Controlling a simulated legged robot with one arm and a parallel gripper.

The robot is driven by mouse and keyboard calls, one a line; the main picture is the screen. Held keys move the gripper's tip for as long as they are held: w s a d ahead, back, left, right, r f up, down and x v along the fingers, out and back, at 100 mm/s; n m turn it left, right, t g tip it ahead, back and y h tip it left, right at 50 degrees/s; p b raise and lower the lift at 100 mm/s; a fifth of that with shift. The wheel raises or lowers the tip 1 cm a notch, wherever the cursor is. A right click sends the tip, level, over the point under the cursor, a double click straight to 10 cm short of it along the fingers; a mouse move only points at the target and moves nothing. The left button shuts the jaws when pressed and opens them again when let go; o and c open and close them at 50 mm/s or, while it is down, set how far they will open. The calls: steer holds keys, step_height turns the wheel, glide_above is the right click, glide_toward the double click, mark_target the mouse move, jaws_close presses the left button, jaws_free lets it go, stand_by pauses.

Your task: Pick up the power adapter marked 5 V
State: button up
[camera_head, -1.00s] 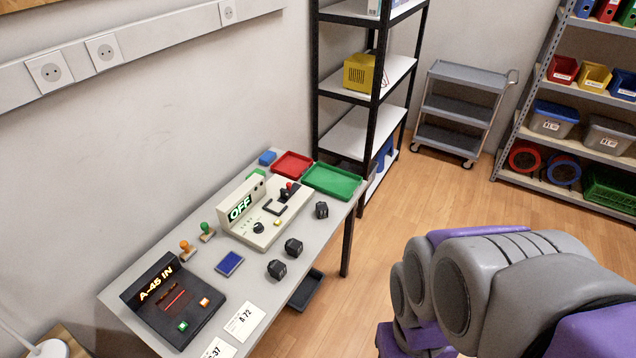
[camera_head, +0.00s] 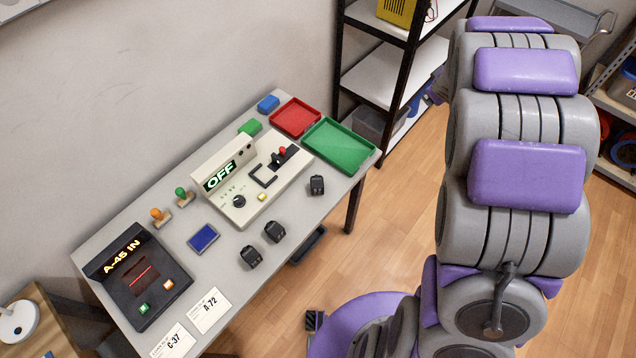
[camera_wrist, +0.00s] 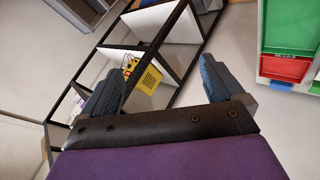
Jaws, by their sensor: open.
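Three small black power adapters lie on the grey table (camera_head: 150,232) in the head view. One adapter (camera_head: 317,185) is right of the white control box, another (camera_head: 274,231) is at the table's front edge, and a third (camera_head: 250,257) is just left of it. Their markings are too small to read, so I cannot tell which is 5 V. My gripper (camera_wrist: 160,88) shows in the wrist view with its two blue-grey fingers apart and nothing between them. It points toward a shelf, and no adapter shows there. In the head view my gripper is not visible.
A white control box (camera_head: 222,205) reading OFF, a black scanner box (camera_head: 137,292), red tray (camera_head: 295,117), green tray (camera_head: 339,145) and blue pad (camera_head: 203,238) share the table. Two stamps stand at its back. A black shelf (camera_head: 385,75) stands beyond.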

steer(key=w+a+f+n+y, duration=0.3)
steer(key=w+a+f, duration=0.1)
steer(key=f, duration=0.2)
steer(key=n+g+y, duration=0.7)
steer(key=g+y, duration=0.1)
steer(key=y, duration=0.4)
glide_toward(317, 181)
steer(key=x, duration=0.6)
steer(key=shift+w+a+f, duration=0.1)
steer(key=shift+a+f, duration=0.05)
steer(key=shift+a, duration=0.05)
steer(key=shift+b+x, duration=0.65)
steer(key=shift+x, duration=1.85)
steer(key=shift+a+f, duration=0.25)
steer(key=shift+a, duration=0.1)
steer(key=shift+d, duration=0.25)
steer(key=c, duration=0.7)
steer(key=shift+a, duration=0.15)
steer(key=c, duration=0.5)
steer(key=shift+c, duration=0.2)
steer(key=shift+r, duration=0.15)
